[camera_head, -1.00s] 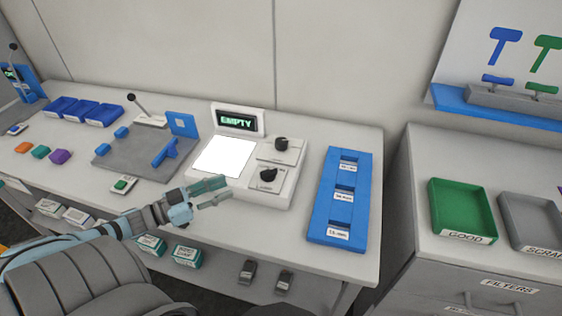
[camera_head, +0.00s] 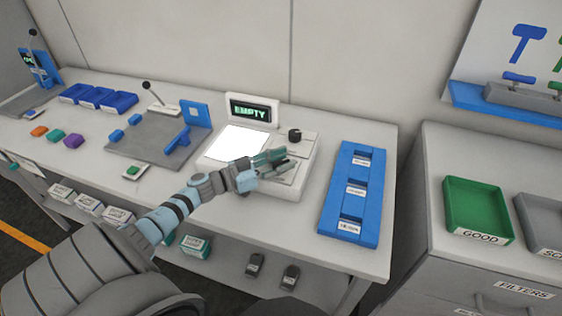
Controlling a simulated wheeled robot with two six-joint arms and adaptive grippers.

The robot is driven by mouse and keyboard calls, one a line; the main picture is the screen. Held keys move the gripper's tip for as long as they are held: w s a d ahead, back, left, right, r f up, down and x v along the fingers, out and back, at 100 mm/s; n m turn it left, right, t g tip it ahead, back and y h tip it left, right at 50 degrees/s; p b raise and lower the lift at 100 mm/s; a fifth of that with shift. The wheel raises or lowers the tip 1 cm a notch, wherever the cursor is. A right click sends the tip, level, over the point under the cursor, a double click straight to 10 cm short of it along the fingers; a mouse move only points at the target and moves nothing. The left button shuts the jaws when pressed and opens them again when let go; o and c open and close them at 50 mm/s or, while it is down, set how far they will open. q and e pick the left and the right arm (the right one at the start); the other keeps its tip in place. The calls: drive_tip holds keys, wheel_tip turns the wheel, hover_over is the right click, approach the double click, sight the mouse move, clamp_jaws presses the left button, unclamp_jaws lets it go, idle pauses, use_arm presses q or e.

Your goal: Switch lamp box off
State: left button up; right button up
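The lamp box (camera_head: 244,191) is a white unit on the bench, with a glowing white panel (camera_head: 236,142) and a raised display (camera_head: 251,112) reading "EMPTY". A black upper knob (camera_head: 295,135) shows clear on its right side. My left gripper (camera_head: 284,160) is over the right part of the box, where the lower knob was seen earlier. That knob is now hidden behind the fingers. I cannot tell whether the fingers touch it or how far apart they are. My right gripper is not in view.
A blue three-slot rack (camera_head: 346,205) stands right of the box. A grey fixture plate (camera_head: 150,140) with blue blocks and a lever lies to the left. A green tray (camera_head: 476,208) labelled "GOOD" sits on the right cabinet. Small boxes and dark items are on the shelf below.

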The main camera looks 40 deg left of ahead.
use_arm(q)
clamp_jaws()
